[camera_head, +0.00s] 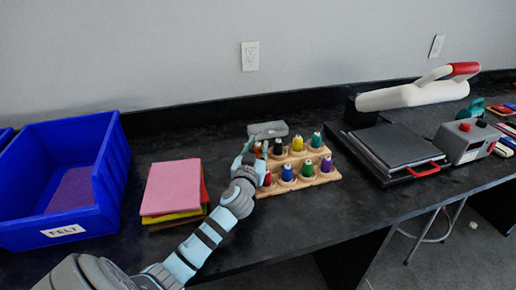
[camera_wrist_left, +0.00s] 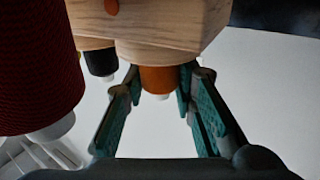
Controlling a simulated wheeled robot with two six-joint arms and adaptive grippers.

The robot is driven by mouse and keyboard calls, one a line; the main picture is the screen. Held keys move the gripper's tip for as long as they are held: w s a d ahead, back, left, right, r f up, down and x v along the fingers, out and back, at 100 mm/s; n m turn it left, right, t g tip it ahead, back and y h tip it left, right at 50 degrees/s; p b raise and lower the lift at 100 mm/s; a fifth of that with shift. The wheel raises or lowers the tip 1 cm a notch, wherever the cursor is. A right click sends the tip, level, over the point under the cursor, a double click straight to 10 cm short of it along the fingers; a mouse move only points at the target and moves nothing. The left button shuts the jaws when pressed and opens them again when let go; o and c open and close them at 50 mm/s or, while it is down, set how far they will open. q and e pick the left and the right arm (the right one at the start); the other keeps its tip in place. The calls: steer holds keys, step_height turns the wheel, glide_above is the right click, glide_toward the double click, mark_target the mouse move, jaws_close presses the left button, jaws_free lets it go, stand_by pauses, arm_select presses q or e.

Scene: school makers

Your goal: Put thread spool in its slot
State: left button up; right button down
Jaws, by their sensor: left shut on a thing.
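A wooden stepped rack (camera_head: 331,177) holds several thread spools in two rows on the black table. My left gripper (camera_head: 250,158) is at the rack's left end, in the back row. It is shut on the orange spool (camera_head: 257,149), which also shows between the fingers in the left wrist view (camera_wrist_left: 158,80). The orange spool's wood-side end meets the wooden rack (camera_wrist_left: 170,30) there; whether it is fully seated I cannot tell. A black spool (camera_wrist_left: 100,63) stands beside it, and a red spool (camera_wrist_left: 40,70) is close at the left. My right gripper is not in view.
A blue bin (camera_head: 110,165) labelled FELT and a stack of felt sheets (camera_head: 172,187) lie left of the rack. A grey object (camera_head: 268,129) lies behind it. A black press (camera_head: 400,145) with a white arm and a grey control box (camera_head: 467,141) stand at the right.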

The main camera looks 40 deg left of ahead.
arm_select(q)
steer(key=o, duration=1)
steer(key=shift+s+d+r+p, duration=0.15)
steer(key=shift+r+p, duration=0.2)
steer(key=shift+p, duration=0.2)
steer(key=p+v, duration=0.1)
steer(key=v, duration=1)
steer(key=shift+s+d+f, duration=0.1)
steer(key=shift+s, duration=0.2)
